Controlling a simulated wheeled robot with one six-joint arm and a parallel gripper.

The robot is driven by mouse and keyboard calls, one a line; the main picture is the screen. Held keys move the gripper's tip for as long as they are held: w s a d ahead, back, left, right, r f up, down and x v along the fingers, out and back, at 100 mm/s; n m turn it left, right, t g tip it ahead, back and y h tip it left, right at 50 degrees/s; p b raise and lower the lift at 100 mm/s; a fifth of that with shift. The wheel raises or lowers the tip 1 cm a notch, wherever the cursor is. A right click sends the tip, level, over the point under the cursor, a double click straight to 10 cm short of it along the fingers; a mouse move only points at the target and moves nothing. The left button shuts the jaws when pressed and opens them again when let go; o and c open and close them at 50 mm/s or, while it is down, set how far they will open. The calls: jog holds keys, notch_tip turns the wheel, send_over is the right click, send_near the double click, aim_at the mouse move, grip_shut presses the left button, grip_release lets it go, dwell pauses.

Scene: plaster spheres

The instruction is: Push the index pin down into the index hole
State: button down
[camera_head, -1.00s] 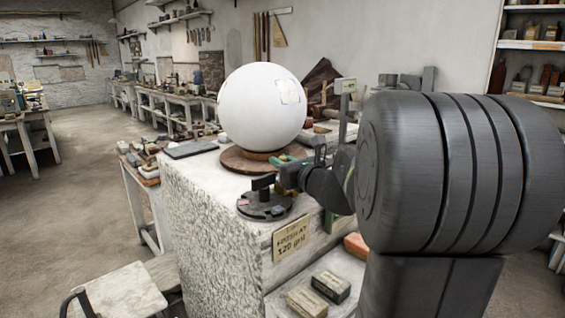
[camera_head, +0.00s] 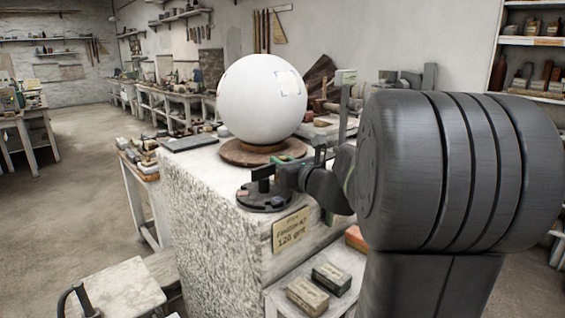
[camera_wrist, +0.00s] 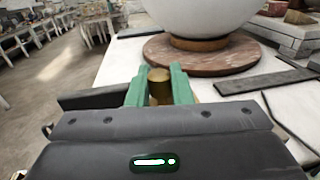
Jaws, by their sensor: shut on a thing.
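My gripper (camera_wrist: 160,86) has two green fingers shut on the brass index pin (camera_wrist: 159,83), seen end-on between them in the wrist view. In the head view my gripper (camera_head: 287,158) is low over the white stone block (camera_head: 215,225), between the round wooden stand and a dark round plate (camera_head: 264,202). The pin is not clear in the head view. The index hole is hidden, so I cannot tell how deep the pin sits. A large white sphere (camera_head: 262,100) rests on the wooden stand (camera_head: 240,156), just beyond my fingers.
A dark flat slab (camera_head: 191,145) lies on the block's far left corner. Dark bars (camera_wrist: 265,82) lie right of my fingers. A lettered plaque (camera_head: 291,231) is on the block's front. Small boxes (camera_head: 308,296) stand on a lower shelf. The floor at left is open.

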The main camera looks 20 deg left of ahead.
jog(key=shift+f+b, duration=0.45)
jog(key=shift+f, duration=0.15)
jog(key=c, duration=1.6)
grip_release()
jog(key=o, duration=0.4)
jog(key=shift+w+d, duration=0.15)
jog(key=shift+w, duration=0.05)
jog(key=shift+s, duration=0.15)
jog(key=shift+r, duration=0.1)
